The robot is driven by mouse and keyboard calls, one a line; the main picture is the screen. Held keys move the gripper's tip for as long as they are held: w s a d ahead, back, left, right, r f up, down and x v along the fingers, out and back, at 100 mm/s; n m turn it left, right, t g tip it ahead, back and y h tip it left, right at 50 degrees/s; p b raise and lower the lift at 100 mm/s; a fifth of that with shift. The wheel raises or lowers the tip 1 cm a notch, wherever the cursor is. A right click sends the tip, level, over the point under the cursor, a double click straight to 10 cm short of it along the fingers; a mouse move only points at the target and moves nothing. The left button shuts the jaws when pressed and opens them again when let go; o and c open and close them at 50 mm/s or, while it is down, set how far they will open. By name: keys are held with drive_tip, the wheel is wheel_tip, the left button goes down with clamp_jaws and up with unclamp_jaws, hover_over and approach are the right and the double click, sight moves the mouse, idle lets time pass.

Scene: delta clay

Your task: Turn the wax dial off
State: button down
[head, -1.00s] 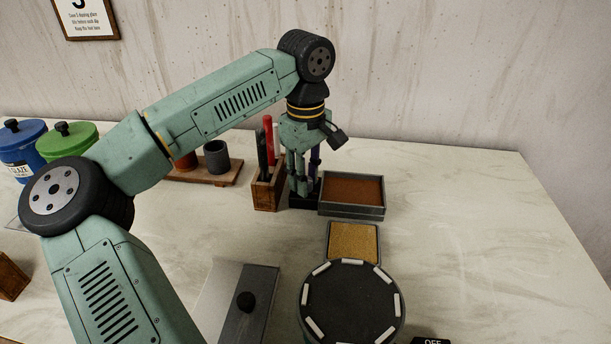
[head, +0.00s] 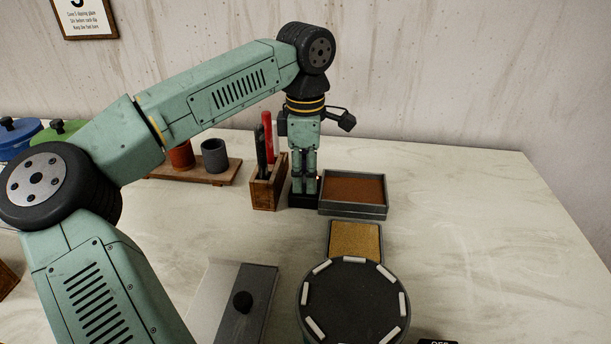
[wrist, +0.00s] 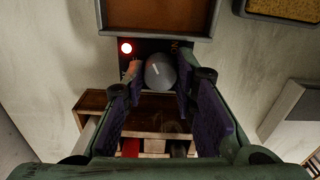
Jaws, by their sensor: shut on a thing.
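The wax dial (wrist: 161,70) is a rounded grey knob between my fingers in the wrist view. It sits on a small black unit (wrist: 150,45) with a lit red lamp (wrist: 126,48) and an orange mark. In the head view the black unit (head: 303,202) stands on the counter, and my gripper (head: 304,186) points straight down over it. My gripper (wrist: 158,78) is shut on the dial, with a purple-padded finger on each side. The dial is hidden behind my fingers in the head view, and its pointer position cannot be told.
A wooden holder (head: 266,192) with upright tools stands close at the left. A grey tray of brown material (head: 352,188) is close at the right. A yellow-filled tray (head: 355,240) and a dark round turntable (head: 352,300) are in front. The counter at right is clear.

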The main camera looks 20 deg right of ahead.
sight(305, 178)
drive_tip(key=shift+n, duration=0.5)
drive_tip(key=c, duration=1.6)
unclamp_jaws()
drive_tip(key=shift+r, duration=0.1)
wheel_tip(305, 178, up, 12)
drive_tip(key=shift+f, duration=0.1)
